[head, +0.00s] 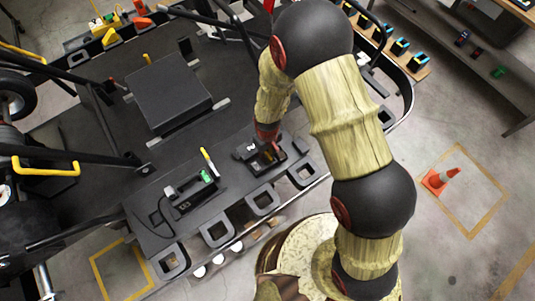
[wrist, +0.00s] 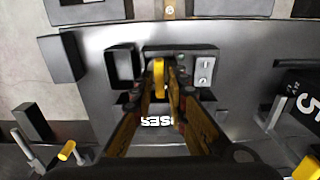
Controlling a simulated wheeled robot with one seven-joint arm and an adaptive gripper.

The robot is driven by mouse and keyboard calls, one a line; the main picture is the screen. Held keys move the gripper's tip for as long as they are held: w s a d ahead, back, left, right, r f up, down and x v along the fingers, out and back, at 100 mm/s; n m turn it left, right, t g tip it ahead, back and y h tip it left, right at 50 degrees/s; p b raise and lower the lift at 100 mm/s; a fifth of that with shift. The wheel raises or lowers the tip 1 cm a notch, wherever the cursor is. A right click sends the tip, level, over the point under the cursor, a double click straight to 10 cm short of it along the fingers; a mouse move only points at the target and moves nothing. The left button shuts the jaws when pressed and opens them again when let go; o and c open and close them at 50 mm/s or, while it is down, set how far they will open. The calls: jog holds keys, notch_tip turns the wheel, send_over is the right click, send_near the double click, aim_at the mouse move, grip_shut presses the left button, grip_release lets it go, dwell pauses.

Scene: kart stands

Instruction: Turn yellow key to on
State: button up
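The yellow key (wrist: 159,78) stands on a dark switch panel (wrist: 205,52) in the middle of the wrist view. My gripper (wrist: 161,84) reaches down over it, with one wooden-looking finger on each side of the key. The gap at the fingertips is narrow, and I cannot tell whether both fingers touch the key. In the head view my gripper (head: 268,145) is at the black box on the kart's side deck, and its fingers largely hide the key. The key's on and off marks are not readable.
White lettering (wrist: 157,121) shows between my fingers. A silver plate (wrist: 205,71) is right of the key. On the deck, a device with a green part (head: 206,175) and a yellow-tipped lever (head: 207,158) stand to the left.

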grip_shut()
jog(key=m+b, duration=0.1)
jog(key=m, duration=0.3)
jog(key=shift+d, duration=0.1)
jog(key=shift+m, duration=1)
jog(key=m, duration=0.3)
jog(key=shift+w+d+b, duration=0.1)
jog(key=shift+b, duration=0.25)
jog(key=m, duration=0.3)
jog(key=shift+d, duration=0.1)
